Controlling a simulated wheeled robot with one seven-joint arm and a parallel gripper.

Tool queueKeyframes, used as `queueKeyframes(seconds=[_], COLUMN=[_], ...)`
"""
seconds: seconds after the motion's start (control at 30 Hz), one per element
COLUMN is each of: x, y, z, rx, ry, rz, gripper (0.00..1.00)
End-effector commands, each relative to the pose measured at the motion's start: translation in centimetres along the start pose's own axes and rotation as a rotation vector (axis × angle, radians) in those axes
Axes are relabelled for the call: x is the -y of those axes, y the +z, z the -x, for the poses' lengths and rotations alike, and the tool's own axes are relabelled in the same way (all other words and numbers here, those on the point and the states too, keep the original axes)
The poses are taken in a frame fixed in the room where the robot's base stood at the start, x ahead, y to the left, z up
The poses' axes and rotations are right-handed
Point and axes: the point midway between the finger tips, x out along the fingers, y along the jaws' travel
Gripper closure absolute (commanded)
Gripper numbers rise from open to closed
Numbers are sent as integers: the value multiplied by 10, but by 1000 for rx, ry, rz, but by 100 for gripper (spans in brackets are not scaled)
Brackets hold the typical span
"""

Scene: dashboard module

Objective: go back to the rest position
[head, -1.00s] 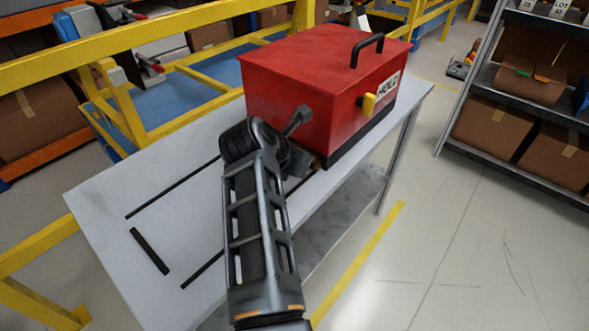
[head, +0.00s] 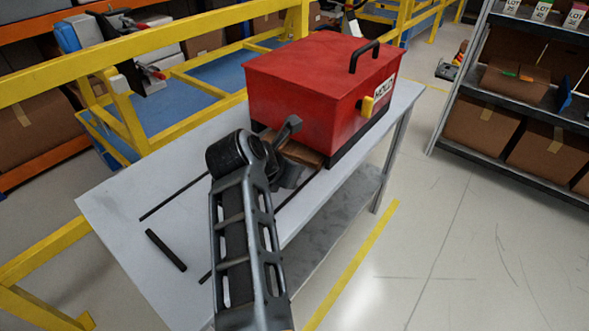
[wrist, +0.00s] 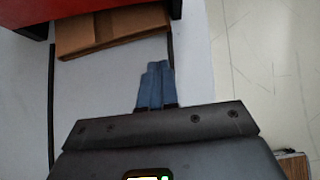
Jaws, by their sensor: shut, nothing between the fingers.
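My gripper (wrist: 155,82) shows in the wrist view with its two blue fingers together and nothing between them. It is above the pale table top. In the head view my arm and wrist hide the fingers. A brown cardboard-like piece (wrist: 105,32) lies at the box's near side, ahead of and left of the fingers. It also shows partly behind my wrist in the head view (head: 303,153).
The white table (head: 125,205) carries thin dark strips and a short black bar (head: 166,250). A yellow rail (head: 110,52) runs behind it. A shelf with cartons (head: 482,125) stands at right. The floor between table and shelf is clear.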

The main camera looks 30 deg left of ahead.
Motion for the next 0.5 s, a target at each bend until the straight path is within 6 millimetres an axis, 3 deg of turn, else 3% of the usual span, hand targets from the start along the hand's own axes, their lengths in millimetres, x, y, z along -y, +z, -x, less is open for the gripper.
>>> queueKeyframes(seconds=[0.3,0.5], x=[-1,-1], y=[0,0], z=[51,72], rx=[2,2], ry=[4,3], rz=[0,0], gripper=[100,100])
